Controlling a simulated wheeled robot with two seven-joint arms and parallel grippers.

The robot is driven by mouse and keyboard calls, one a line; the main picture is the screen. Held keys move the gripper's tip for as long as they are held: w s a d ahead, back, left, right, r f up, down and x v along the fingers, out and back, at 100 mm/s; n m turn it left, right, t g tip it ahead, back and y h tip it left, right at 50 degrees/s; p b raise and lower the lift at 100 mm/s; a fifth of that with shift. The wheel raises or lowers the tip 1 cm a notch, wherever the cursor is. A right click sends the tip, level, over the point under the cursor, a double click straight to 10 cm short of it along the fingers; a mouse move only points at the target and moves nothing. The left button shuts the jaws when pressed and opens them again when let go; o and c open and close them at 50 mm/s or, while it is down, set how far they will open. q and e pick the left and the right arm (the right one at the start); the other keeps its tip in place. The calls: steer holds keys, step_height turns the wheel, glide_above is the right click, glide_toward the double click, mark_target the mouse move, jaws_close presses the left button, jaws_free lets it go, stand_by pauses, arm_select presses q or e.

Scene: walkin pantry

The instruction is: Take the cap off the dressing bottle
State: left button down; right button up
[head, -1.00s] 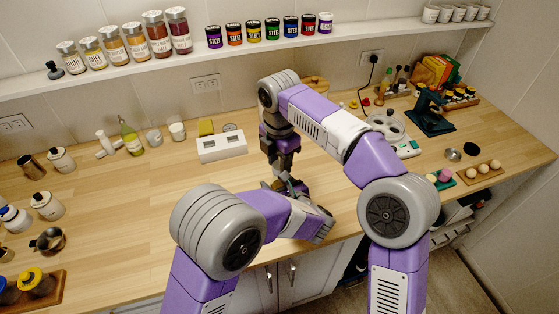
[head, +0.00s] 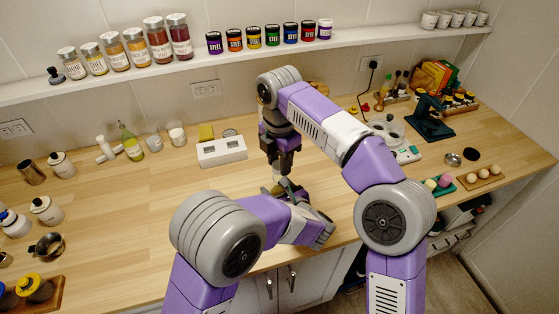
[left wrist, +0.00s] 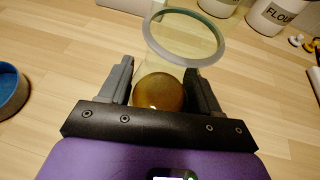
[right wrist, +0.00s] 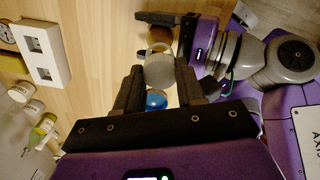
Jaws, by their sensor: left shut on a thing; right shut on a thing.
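The dressing bottle (head: 278,181) stands on the counter below my right gripper, its upper part clear and its lower part amber. In the left wrist view its amber part (left wrist: 160,93) lies between the left fingers, and an open grey rim (left wrist: 185,38) shows above the clear glass. My left gripper (left wrist: 163,85) is shut on the bottle. My right gripper (right wrist: 160,85) points down above the bottle and is shut on a small blue thing, which looks like the cap (right wrist: 155,100). The pale rim (right wrist: 158,68) shows beyond it. My own arms hide much of this in the head view.
A white box (head: 222,151) stands behind and left of the grippers. Canisters (head: 46,209) stand at the far left. The counter left of the grippers is clear.

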steer(key=shift+r, duration=2)
arm_select(q)
steer(key=shift+c, duration=0.8)
jaws_free()
